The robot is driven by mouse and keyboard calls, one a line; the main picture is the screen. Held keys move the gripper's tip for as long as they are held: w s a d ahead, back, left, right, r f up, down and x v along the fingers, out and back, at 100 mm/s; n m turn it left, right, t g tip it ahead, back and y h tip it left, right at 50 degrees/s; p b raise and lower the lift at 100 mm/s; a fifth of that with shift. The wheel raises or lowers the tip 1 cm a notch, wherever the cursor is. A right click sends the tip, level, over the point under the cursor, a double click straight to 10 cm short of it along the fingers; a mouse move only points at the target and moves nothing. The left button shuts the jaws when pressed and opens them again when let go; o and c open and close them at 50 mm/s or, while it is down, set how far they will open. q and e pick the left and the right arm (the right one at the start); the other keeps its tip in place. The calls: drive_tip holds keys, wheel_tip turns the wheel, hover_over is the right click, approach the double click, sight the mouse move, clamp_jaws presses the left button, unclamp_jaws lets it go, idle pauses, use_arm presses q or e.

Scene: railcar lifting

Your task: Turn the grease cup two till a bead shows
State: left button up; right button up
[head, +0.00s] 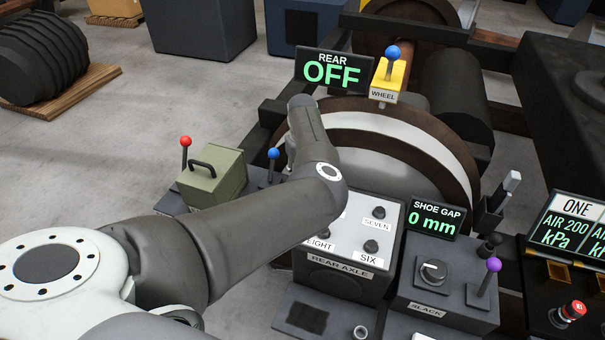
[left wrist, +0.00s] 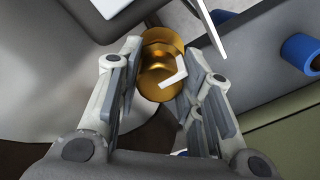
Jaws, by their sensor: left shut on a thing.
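A brass grease cup (left wrist: 160,50) with a rounded, stepped body sits between the fingers of my left gripper (left wrist: 163,70) in the left wrist view. The gripper is shut on it, one finger on each side. A white angled mark or strip (left wrist: 178,74) shows across the cup's lower right; I cannot tell what it is. No label on the cup is readable. In the head view my left arm reaches in over the rear axle panel (head: 310,258) and hides the cup and most of the gripper. My right gripper is not in view.
A blue-knobbed lever (head: 273,154) and a green box (head: 212,178) stand left of my arm. The wheel (head: 400,140) is behind it, under the "REAR OFF" display (head: 333,70). The shoe gap display (head: 435,218) reads 0 mm. The slack box (head: 440,290) is at right.

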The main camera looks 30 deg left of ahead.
use_arm(q)
drive_tip(key=shift+r+m+p, duration=0.15)
drive_tip(key=shift+m+p, duration=0.35)
drive_tip(key=shift+p, duration=0.2)
drive_tip(key=m+p, duration=0.3)
drive_tip(key=shift+s+a+r, duration=0.1)
drive_tip(key=m+p, duration=0.2)
drive_tip(key=shift+m, duration=0.4)
drive_tip(key=m+p, duration=0.2)
drive_tip(key=m, duration=0.1)
drive_tip(key=shift+m, duration=0.3)
drive_tip(key=m+p, duration=0.1)
drive_tip(key=m, duration=0.1)
drive_tip(key=shift+m, duration=0.4)
drive_tip(key=m, duration=0.1)
drive_tip(key=m+p, duration=0.1)
drive_tip(key=m, duration=0.1)
drive_tip(key=shift+f+m, duration=0.2)
drive_tip(key=shift+m, duration=0.1)
drive_tip(key=m, duration=0.4)
drive_tip(key=shift+a, duration=0.1)
drive_tip(key=shift+m, duration=1.8)
drive_tip(key=shift+w+m, duration=0.2)
drive_tip(key=shift+m, duration=0.1)
